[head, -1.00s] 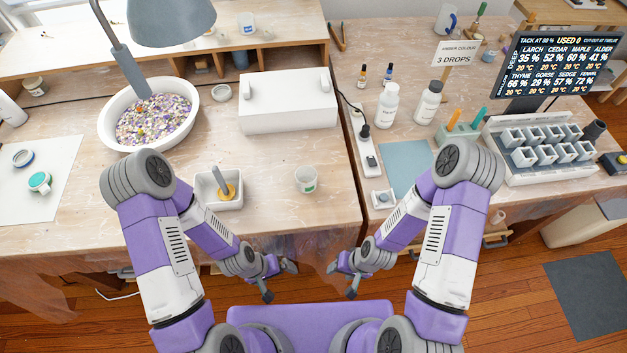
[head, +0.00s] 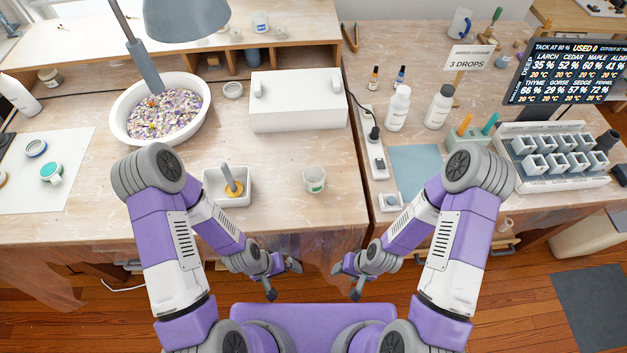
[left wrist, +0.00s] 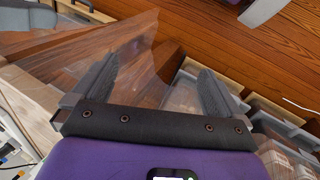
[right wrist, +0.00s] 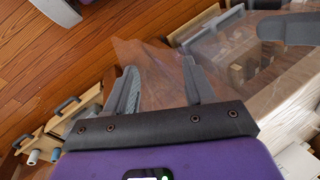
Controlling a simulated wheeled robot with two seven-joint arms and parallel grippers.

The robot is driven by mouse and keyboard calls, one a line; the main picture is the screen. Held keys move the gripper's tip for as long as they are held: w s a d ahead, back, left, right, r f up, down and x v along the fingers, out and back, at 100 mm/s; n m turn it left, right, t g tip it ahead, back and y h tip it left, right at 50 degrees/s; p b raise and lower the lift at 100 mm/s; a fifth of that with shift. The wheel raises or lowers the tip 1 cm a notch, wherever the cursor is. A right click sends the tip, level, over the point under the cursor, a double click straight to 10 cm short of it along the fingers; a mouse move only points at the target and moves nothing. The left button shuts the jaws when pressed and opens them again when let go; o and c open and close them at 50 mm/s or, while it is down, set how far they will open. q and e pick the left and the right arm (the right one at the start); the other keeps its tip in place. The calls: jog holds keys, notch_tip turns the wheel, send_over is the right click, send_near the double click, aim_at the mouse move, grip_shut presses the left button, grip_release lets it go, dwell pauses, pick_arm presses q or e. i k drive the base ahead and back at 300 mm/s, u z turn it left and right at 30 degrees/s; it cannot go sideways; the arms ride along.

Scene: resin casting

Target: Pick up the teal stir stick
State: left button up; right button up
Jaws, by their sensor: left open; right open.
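The teal stir stick (head: 490,123) stands tilted in a pale green holder (head: 468,139) on the right table, beside an orange stick (head: 464,125). My left gripper (head: 283,279) is open and empty, low in front of the left table's edge. It also shows open in the left wrist view (left wrist: 155,85). My right gripper (head: 345,280) is open and empty, low in front of the tables. The right wrist view shows its spread fingers (right wrist: 160,85) with nothing between them. Both grippers are far from the stick.
White bottles (head: 397,108) and a "3 DROPS" sign (head: 468,58) stand left of and behind the holder. A rack of small pale cups (head: 560,180) stands to its right. A blue mat (head: 414,165) lies in front. A white cup (head: 314,179) and a white tray (head: 228,200) stand on the left table.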

aim_at(496, 116)
jog(key=z, duration=0.45)
jog(key=k, duration=1.1)
jog(key=z, duration=1.35)
jog(key=i, duration=0.95)
jog(key=u, duration=0.55)
jog(key=i, duration=0.6)
jog(key=u, duration=0.4)
jog(key=k, duration=1.15)
jog(key=z, duration=1.15)
jog(key=i, duration=1.45)
jog(key=u, duration=0.2)
